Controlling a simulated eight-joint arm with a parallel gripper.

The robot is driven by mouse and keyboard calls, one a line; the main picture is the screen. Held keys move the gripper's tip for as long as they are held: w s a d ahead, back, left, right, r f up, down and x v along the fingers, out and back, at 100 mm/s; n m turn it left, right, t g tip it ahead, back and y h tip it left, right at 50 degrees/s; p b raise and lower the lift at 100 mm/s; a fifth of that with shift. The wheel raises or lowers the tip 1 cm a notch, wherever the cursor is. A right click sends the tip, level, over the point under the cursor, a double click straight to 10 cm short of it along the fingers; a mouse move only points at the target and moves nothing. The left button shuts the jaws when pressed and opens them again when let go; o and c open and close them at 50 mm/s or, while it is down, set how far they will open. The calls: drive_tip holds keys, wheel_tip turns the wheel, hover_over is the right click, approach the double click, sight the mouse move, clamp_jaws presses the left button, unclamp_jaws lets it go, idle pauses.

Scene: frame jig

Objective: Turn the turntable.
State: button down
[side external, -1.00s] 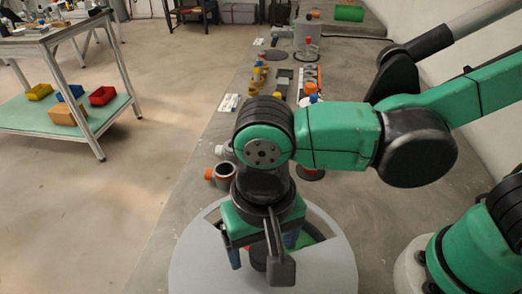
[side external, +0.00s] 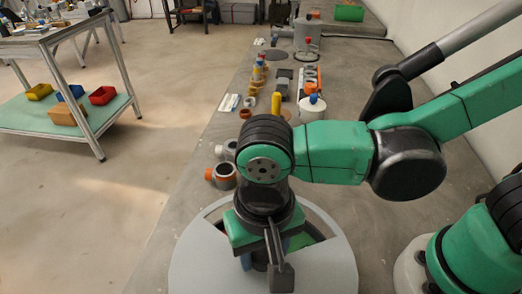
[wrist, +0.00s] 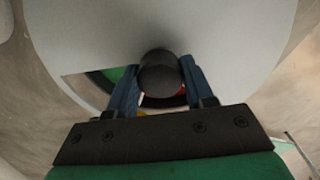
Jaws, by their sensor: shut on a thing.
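The turntable is a large light grey disc (side external: 200,265) with a cut-out opening, lying at the front of the bench. It also fills much of the wrist view (wrist: 85,30). A dark round knob (wrist: 160,72) stands up between my blue fingers. My gripper (wrist: 158,84) has one finger on each side of the knob and is shut on it. In the side view my gripper (side external: 260,264) is low over the disc, and my wrist hides most of the knob. Something green and red shows through the opening in the wrist view.
A grey and orange pipe fitting (side external: 222,176) sits just behind the disc. A yellow upright piece (side external: 276,104), a white round part (side external: 312,104) and several small parts stand farther along the bench. The bench's left edge is close to the disc. A cart (side external: 70,105) stands away on the floor.

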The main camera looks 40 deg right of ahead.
drive_tip(key=shift+n, duration=0.4)
drive_tip(key=n, duration=0.4)
drive_tip(key=shift+n, duration=0.4)
drive_tip(key=n, duration=0.6)
idle(0.4)
drive_tip(key=shift+c, duration=1.7)
unclamp_jaws()
drive_tip(key=shift+r, duration=0.1)
